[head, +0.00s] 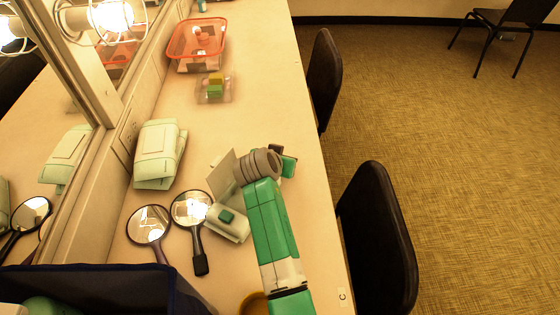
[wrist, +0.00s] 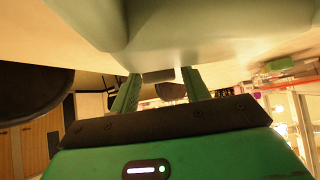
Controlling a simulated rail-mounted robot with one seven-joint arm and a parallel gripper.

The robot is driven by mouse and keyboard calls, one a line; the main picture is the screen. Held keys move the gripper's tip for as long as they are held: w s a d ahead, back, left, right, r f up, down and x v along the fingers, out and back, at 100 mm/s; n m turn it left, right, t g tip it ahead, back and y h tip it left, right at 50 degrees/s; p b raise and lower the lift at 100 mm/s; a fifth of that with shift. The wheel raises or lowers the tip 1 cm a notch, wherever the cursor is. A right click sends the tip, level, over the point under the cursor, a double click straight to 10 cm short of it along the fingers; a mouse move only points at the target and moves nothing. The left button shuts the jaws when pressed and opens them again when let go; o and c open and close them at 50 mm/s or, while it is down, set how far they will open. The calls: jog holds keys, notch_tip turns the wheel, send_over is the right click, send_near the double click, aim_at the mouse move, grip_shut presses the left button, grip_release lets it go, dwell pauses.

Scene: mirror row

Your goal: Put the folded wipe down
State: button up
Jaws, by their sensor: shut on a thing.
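My gripper (wrist: 161,78) shows in the wrist view with its two green fingers apart and closed on a thin grey strip between the tips, which I take for the folded wipe (wrist: 158,75). Most of the wipe is hidden. A large pale green surface at the top of that view, close to the camera, cuts across the fingertips; I cannot tell what it is. In the head view my gripper (head: 287,163) is partly hidden behind the grey wrist, over the right part of the counter (head: 235,120). The wipe cannot be made out there.
A pale green pack (head: 158,155) lies near the mirror. Two hand mirrors (head: 149,224) (head: 190,210) and a white item with a green patch (head: 228,221) lie left of my arm. A clear tray (head: 214,88) and red-rimmed container (head: 197,45) stand farther back. Chairs (head: 376,235) line the right edge.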

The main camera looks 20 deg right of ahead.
jog(key=shift+f, duration=0.15)
jog(key=shift+f+b, duration=0.35)
jog(key=shift+f, duration=0.25)
jog(key=o, duration=0.9)
jog(key=shift+o, duration=0.2)
jog(key=shift+r, duration=0.2)
jog(key=p+v, duration=0.2)
jog(key=v, duration=0.4)
jog(key=p+v, duration=0.1)
jog(key=v, duration=0.5)
jog(key=shift+r+p, duration=0.4)
jog(key=shift+r, duration=0.1)
